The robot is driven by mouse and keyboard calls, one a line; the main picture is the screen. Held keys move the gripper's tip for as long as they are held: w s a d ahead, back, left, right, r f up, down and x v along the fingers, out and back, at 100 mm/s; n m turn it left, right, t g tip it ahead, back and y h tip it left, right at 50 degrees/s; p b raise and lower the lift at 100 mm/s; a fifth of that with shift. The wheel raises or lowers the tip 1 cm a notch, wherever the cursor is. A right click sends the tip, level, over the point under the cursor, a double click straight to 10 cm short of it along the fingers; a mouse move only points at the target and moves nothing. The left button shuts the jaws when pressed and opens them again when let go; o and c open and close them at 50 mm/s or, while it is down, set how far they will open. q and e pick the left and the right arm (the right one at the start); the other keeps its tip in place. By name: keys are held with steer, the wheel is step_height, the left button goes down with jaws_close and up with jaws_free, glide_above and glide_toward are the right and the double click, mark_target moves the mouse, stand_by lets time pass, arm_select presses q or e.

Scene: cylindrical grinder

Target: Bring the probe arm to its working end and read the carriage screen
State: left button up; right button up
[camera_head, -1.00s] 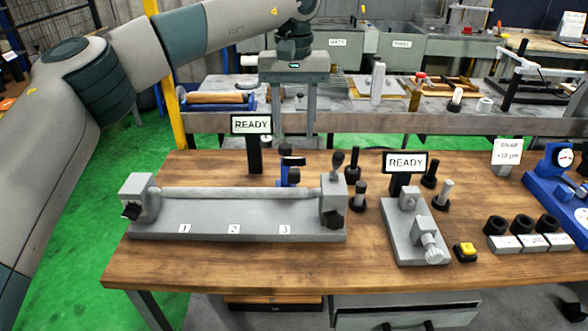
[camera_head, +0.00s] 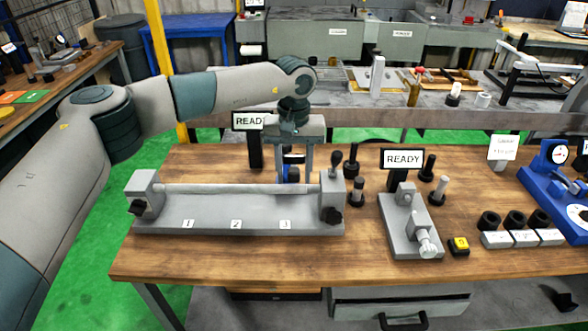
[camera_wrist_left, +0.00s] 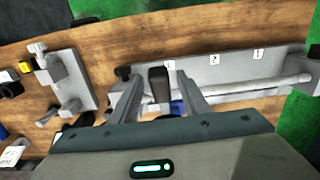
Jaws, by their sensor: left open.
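The grinder fixture (camera_head: 210,222) is a long grey bed with a pale round bar (camera_head: 240,189) between two end blocks and labels 1, 2 and 3. A blue part (camera_head: 293,174) stands behind the bar near label 3. My left gripper (camera_head: 294,172) points down there, open. In the left wrist view, a black elongated piece (camera_wrist_left: 158,85), perhaps the probe arm, shows between its fingers (camera_wrist_left: 160,100), with blue beside it. Contact cannot be told. A screen (camera_head: 248,121) behind the bed reads READY, its right edge covered by my gripper. My right gripper is not in view.
A second READY screen (camera_head: 403,158) stands behind a small grey fixture (camera_head: 408,228). Black-based posts (camera_head: 352,165) stand between the fixtures. A yellow button (camera_head: 459,245), several black rings and a blue dial gauge stand (camera_head: 553,172) are at right. The table's front strip is clear.

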arm_select(q)
jaws_close()
steer(key=shift+f, duration=0.1)
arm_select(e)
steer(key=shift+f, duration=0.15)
